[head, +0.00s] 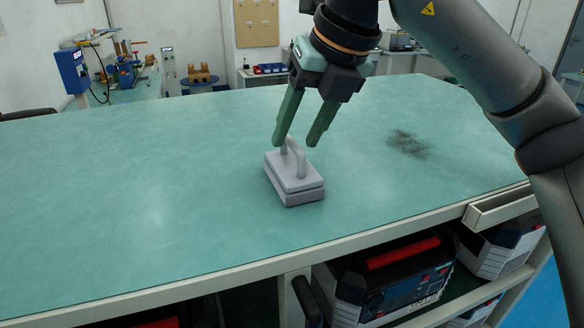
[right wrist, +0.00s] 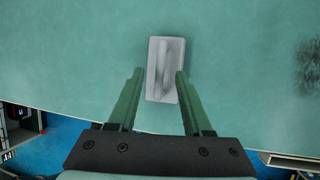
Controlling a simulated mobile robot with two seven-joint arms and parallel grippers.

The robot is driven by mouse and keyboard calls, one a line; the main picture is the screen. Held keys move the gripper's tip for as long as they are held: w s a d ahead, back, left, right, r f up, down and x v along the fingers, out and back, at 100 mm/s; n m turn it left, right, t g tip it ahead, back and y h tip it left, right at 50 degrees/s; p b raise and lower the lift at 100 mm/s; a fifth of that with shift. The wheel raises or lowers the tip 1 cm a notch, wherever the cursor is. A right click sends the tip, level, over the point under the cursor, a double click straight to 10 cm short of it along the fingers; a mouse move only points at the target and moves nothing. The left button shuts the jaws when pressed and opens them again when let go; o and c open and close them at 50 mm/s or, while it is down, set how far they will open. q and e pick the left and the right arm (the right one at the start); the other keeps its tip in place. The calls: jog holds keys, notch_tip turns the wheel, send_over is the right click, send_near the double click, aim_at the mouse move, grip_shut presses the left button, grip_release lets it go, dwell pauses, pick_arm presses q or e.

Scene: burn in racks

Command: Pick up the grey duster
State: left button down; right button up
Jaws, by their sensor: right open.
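The grey duster (head: 293,182) is a block with a raised handle on top. It lies on the green bench top (head: 150,200), near the middle of the head view. My right gripper (head: 296,143) is open and points down just above the duster. Its fingertips appear near the handle in the head view. In the right wrist view the duster (right wrist: 162,86) lies ahead of the open fingers (right wrist: 159,72), with the handle roughly between their tips. The fingers do not visibly grip it. My left gripper is not in view.
A dark smudge (head: 408,143) marks the bench top right of the duster. The bench top is otherwise clear around it. Black instrument cases with a red handle (head: 403,253) sit on the shelf under the front edge.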

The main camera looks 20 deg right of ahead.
jog(key=shift+x, duration=0.75)
jog(key=shift+c, duration=0.4)
grip_shut()
dwell(0.5)
